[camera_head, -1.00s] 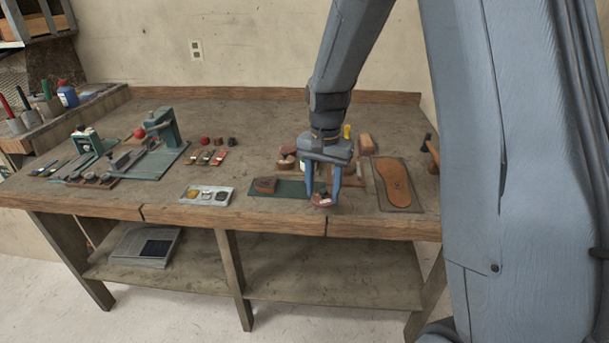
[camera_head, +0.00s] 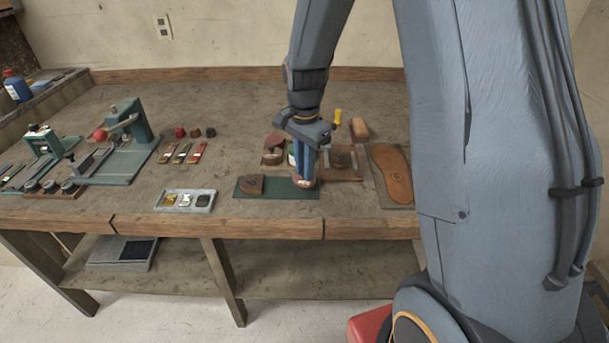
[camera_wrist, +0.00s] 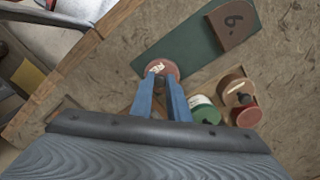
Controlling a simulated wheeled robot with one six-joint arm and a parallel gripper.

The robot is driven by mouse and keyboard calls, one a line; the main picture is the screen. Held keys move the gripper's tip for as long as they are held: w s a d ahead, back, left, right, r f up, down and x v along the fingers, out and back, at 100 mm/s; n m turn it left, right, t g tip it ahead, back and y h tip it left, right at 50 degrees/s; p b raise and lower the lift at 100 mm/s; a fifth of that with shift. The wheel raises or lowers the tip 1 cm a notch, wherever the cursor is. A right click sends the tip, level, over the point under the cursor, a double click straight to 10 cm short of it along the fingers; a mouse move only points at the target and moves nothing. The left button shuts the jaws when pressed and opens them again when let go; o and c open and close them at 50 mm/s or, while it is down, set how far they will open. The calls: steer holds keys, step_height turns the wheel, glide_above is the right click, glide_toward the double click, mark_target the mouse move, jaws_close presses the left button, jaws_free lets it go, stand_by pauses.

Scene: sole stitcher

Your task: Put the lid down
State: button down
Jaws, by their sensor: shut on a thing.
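My gripper (camera_head: 304,178) is shut on a small round reddish-brown lid (camera_wrist: 162,69) with a pale mark on its top. The lid also shows low between the fingers in the head view (camera_head: 304,183). It is over the right end of the green mat (camera_head: 282,190), and I cannot tell whether it touches it. The mat also shows in the wrist view (camera_wrist: 180,48). A brown block marked 6 (camera_wrist: 234,22) lies on the mat's other end. A jar with a green top (camera_wrist: 205,112) stands beside my fingers, partly hidden in the head view.
Close by are round brown and red containers (camera_wrist: 246,115), a wooden board (camera_head: 345,165) and a leather sole (camera_head: 391,172) on the right. A metal tray (camera_head: 186,200) lies left of the mat. The bench front edge (camera_head: 270,228) is near.

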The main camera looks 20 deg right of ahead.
step_height(320, 180, down, 3)
steer(key=shift+r, duration=0.2)
steer(key=shift+s+f+p, duration=0.2)
steer(key=shift+f+p, duration=0.1)
steer(key=shift+f, duration=0.2)
steer(key=c, duration=1.4)
jaws_free()
steer(key=shift+c, duration=0.2)
steer(key=o, duration=0.5)
steer(key=shift+w, duration=0.15)
steer(key=shift+o, duration=0.2)
steer(key=shift+r, duration=0.15)
step_height(320, 180, up, 10)
steer(key=b, duration=0.2)
steer(key=shift+w+r+b, duration=0.1)
steer(key=shift+r+b, duration=0.15)
steer(key=shift+b, duration=0.05)
steer(key=s+f+n, duration=0.2)
steer(key=s+n, duration=0.4)
steer(key=s, duration=0.2)
steer(key=s+f+n+t, duration=0.1)
steer(key=s+f+n, duration=0.1)
steer(key=s+n, duration=0.4)
steer(key=s, duration=0.3)
steer(key=shift+s+f+n, duration=0.2)
steer(key=shift+f+n, duration=0.1)
